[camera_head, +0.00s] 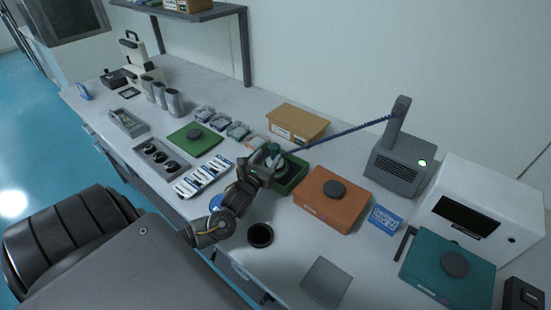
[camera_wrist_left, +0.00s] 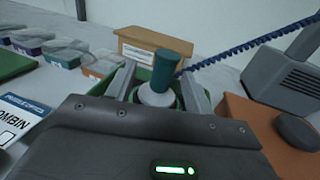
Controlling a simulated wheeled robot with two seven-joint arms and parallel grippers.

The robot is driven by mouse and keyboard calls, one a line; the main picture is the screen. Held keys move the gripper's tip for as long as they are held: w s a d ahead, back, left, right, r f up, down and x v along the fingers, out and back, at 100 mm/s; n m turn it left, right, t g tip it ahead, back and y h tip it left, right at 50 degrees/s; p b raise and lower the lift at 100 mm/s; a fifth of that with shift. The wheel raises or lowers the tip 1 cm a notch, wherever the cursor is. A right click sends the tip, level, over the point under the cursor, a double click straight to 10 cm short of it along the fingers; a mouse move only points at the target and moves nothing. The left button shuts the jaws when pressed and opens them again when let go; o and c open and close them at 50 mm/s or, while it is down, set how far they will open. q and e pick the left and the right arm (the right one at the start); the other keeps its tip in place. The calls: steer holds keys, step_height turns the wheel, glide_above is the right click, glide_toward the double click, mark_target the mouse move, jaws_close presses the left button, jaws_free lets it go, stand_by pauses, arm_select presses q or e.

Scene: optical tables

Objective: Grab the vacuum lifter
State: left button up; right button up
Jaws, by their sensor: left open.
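The vacuum lifter (camera_wrist_left: 164,71) has a dark green upright handle and a pale round lower part. In the left wrist view it stands between the two fingers of my left gripper (camera_wrist_left: 160,88), which is open with a finger on each side. I cannot tell whether the fingers touch it. In the head view my left gripper (camera_head: 268,161) is over the dark green tray (camera_head: 291,181) and partly hides the lifter. A coiled blue hose (camera_head: 340,134) runs from the lifter to a grey unit (camera_head: 399,163) with a green light. My right gripper is not in view.
An orange box (camera_head: 318,208) with a dark disc stands right of the lifter, and a cardboard box (camera_head: 298,114) stands behind it. A dark round cup (camera_head: 260,235) is near the front edge.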

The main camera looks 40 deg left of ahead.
mark_target(273, 153)
arm_select(q)
steer(key=shift+w+r, duration=0.1)
steer(key=shift+w, duration=0.25)
steer(key=x, duration=0.1)
steer(key=p+x, duration=0.1)
steer(key=x, duration=0.1)
steer(key=shift+w+d+f+p, duration=0.2)
steer(key=shift+w+p, duration=0.15)
steer(key=shift+w, duration=0.05)
steer(key=shift+w+a+f, duration=0.1)
steer(key=shift+w, duration=0.3)
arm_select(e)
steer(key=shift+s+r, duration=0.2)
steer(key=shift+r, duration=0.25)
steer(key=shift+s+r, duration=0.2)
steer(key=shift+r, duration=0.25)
arm_select(q)
steer(key=shift+s, duration=0.1)
jaws_close()
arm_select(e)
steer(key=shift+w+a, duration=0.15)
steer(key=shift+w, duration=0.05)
